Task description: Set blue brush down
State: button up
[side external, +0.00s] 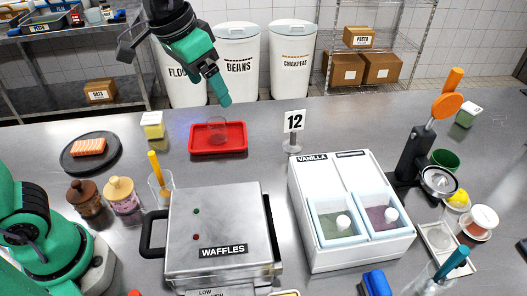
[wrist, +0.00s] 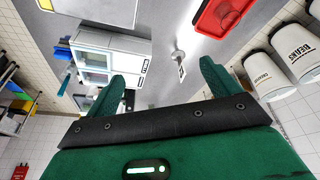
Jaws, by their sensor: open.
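A blue-handled tool (side external: 452,264), which looks like the brush, leans in a clear cup (side external: 432,286) at the lower right of the side view. Its lower end is hard to make out. A separate blue object (side external: 376,283) lies on the counter to its left, cut by the bottom edge; I cannot tell what it is. My gripper (side external: 218,92) is high above the back of the counter, over the red tray (side external: 205,152), far from both blue things. In the wrist view my gripper (wrist: 168,72) is open, with nothing between its fingers.
A waffle maker (side external: 215,220) and a white two-bin container (side external: 330,240) fill the front middle. A number 12 stand (side external: 293,122) is behind them. A glass with an orange-handled tool (side external: 158,172) stands left of the waffle maker. Back counter between tray and stand is clear.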

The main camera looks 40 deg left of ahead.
jog(key=s+a+f+n+t, duration=0.1)
jog(key=s+a+f, duration=0.2)
jog(key=s+a, duration=0.3)
jog(key=s+a+f+n+t+y, duration=0.1)
jog(key=s+a+f+n, duration=0.1)
jog(key=s+a, duration=0.3)
jog(key=shift+s+a+f, duration=0.4)
jog(key=shift+s+f, duration=0.2)
